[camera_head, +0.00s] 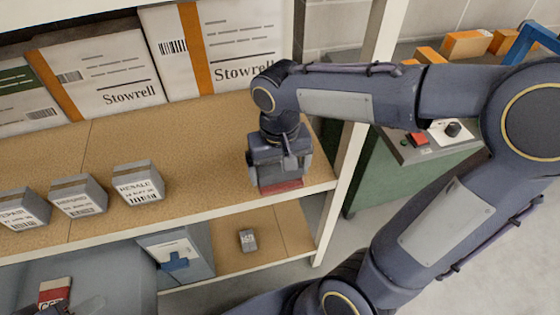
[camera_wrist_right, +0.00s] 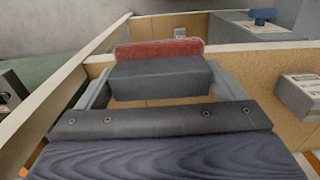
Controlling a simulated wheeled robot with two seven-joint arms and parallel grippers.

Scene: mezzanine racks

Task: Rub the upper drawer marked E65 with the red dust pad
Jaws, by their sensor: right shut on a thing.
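My right gripper (camera_head: 280,178) points down above the right end of the upper shelf. It is shut on the red dust pad (camera_head: 281,187), whose red face shows low between the fingers, close to the shelf's front edge. In the right wrist view the pad's red part (camera_wrist_right: 158,50) lies beyond a dark grey block between the fingers. A grey drawer unit with a blue handle (camera_head: 175,262) stands on the lower level, left of and below the gripper. Its white label is too small to read, so I cannot tell whether it is E65.
Three grey labelled boxes (camera_head: 137,182) stand along the upper shelf's (camera_head: 110,220) front at left. Large Stowrell cartons (camera_head: 95,68) stand behind. A small grey item (camera_head: 248,240) lies on the lower shelf. A white upright (camera_head: 352,150) rises right of the gripper, before a green cabinet (camera_head: 380,180).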

